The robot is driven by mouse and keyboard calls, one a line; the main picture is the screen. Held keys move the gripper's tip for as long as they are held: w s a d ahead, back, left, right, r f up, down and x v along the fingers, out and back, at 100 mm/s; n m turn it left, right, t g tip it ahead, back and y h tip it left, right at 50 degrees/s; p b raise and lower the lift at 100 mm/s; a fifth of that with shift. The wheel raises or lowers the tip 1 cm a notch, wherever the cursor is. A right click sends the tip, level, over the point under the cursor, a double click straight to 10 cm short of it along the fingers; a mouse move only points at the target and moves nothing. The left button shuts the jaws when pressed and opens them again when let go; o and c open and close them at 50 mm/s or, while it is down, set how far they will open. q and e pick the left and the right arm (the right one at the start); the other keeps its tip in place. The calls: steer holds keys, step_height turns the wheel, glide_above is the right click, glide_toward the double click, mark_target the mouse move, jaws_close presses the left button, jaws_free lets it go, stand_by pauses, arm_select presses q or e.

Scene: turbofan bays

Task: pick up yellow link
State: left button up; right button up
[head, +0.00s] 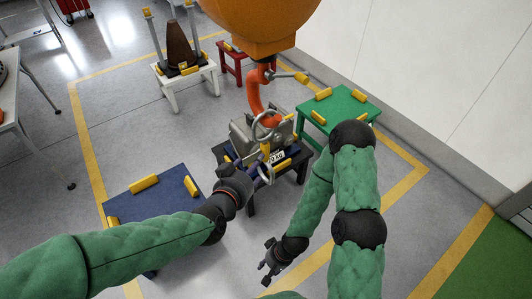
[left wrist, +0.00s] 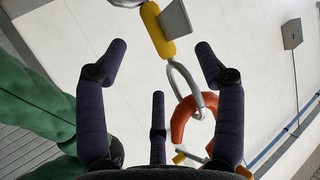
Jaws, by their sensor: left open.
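The yellow link (head: 265,152) hangs between grey rings below an orange-red hook (head: 254,95), in front of a grey machine part (head: 243,135). In the left wrist view the yellow link (left wrist: 154,28) is beyond my fingertips, with a grey ring (left wrist: 183,82) joining it to the hook (left wrist: 190,118). My left gripper (head: 244,178) is close to the link, on its left and a little lower. In the left wrist view this gripper (left wrist: 160,62) has its three fingers spread and nothing between them. My right gripper (head: 267,263) hangs low over the floor, fingers apart and empty.
A dark table (head: 300,160) bears the machine part. A blue table (head: 155,205) is at left, a green table (head: 335,112) at right, both with yellow blocks. A white table (head: 190,95) with a brown cone stands behind. A big orange body (head: 262,20) hangs above.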

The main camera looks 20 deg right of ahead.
mark_target(266, 153)
arm_select(q)
steer(key=shift+s+d+r+b+x, duration=0.1)
steer(key=shift+d+x, duration=0.05)
steer(key=shift+x, duration=1.5)
steer(key=shift+s+d+r+b+x, duration=0.1)
steer(key=shift+d+x, duration=0.1)
steer(key=shift+x, duration=1.45)
steer(key=shift+d+r+b+x, duration=0.1)
steer(key=shift+d+x, duration=0.05)
steer(key=shift+x, duration=1.5)
steer(key=shift+w+d+f, duration=0.2)
steer(key=shift+w, duration=0.1)
steer(key=shift+c, duration=0.3)
jaws_close()
steer(key=shift+r, duration=0.15)
